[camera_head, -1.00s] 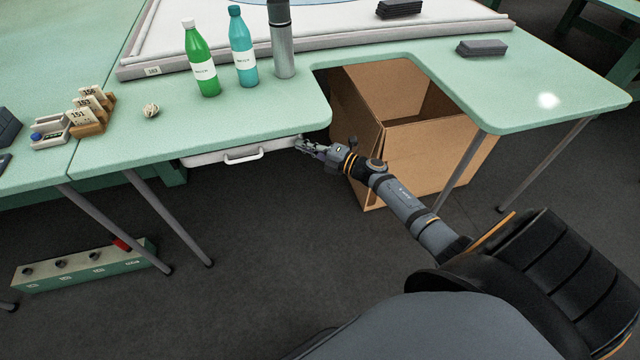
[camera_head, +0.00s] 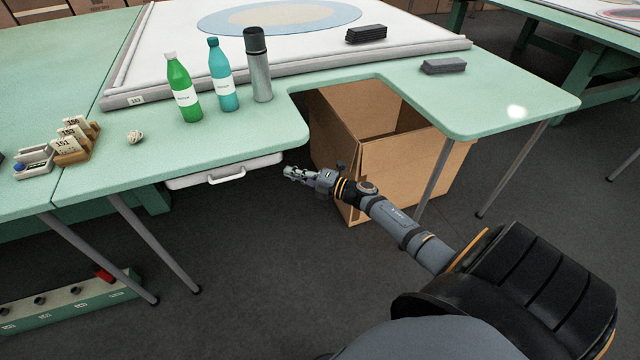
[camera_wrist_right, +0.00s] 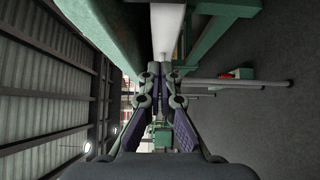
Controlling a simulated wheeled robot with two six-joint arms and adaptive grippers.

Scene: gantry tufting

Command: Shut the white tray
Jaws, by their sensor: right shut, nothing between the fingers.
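The white tray (camera_head: 262,162) is a shallow drawer under the green table's front edge, with a white handle (camera_head: 227,175) on its front. Part of its front sticks out from beneath the tabletop; how far it is out I cannot tell exactly. My right gripper (camera_head: 287,172) is shut and empty, just right of the tray's right end, with a small gap in the head view. In the right wrist view, the gripper's fingers (camera_wrist_right: 162,72) are together, pointing along a white surface that looks like the tray (camera_wrist_right: 167,30). My left gripper is not in view.
On the green table (camera_head: 230,138) stand a green bottle (camera_head: 184,92), a teal bottle (camera_head: 222,80) and a grey flask (camera_head: 258,70). A cardboard box (camera_head: 400,165) sits below the table's cutout, behind my right arm. Table legs (camera_head: 150,240) stand left of the tray.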

